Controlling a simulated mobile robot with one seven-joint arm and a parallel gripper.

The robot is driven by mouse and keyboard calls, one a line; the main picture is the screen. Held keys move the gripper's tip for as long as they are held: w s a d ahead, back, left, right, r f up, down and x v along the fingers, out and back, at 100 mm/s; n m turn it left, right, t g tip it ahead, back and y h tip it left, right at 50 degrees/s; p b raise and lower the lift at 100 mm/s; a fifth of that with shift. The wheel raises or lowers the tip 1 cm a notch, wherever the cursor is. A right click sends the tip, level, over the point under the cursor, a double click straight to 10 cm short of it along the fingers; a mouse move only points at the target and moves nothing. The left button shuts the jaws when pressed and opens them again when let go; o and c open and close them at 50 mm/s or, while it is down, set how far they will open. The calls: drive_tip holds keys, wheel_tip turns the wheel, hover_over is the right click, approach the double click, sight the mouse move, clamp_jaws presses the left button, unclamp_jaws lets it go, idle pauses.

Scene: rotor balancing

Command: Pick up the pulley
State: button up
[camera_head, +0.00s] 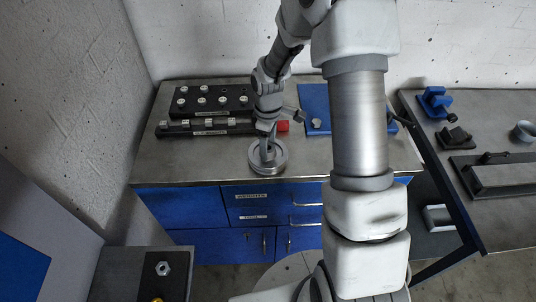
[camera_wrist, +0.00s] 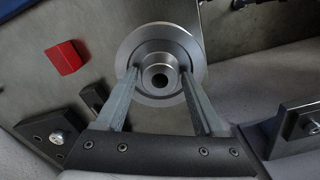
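The pulley (camera_head: 268,158) is a round grey metal disc with a raised hub and a centre hole. It is near the front edge of the workbench, below my gripper (camera_head: 267,147). In the wrist view the pulley (camera_wrist: 160,46) fills the top middle, face towards the camera. My gripper (camera_wrist: 160,77) has one finger on each side of the hub, and both fingertips appear to touch it. I cannot tell whether the pulley rests on the bench or is slightly above it.
A red block (camera_head: 283,126) lies behind the pulley; it also shows in the wrist view (camera_wrist: 65,57). A black block with several metal pieces (camera_head: 213,101) and a blue mat (camera_head: 315,100) lie further back. A second bench (camera_head: 490,214) stands at the right.

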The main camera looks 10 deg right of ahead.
clamp_jaws()
drive_tip(key=shift+w+r, duration=0.1)
drive_tip(key=shift+r, duration=0.05)
idle(0.4)
drive_tip(key=shift+r, duration=0.7)
drive_tip(key=s+d+r, duration=0.1)
drive_tip(key=d+r, duration=0.8)
drive_tip(key=d, duration=0.2)
drive_tip(key=shift+d+r+b, duration=0.25)
drive_tip(key=shift+d+b, duration=0.05)
drive_tip(key=shift+b, duration=0.1)
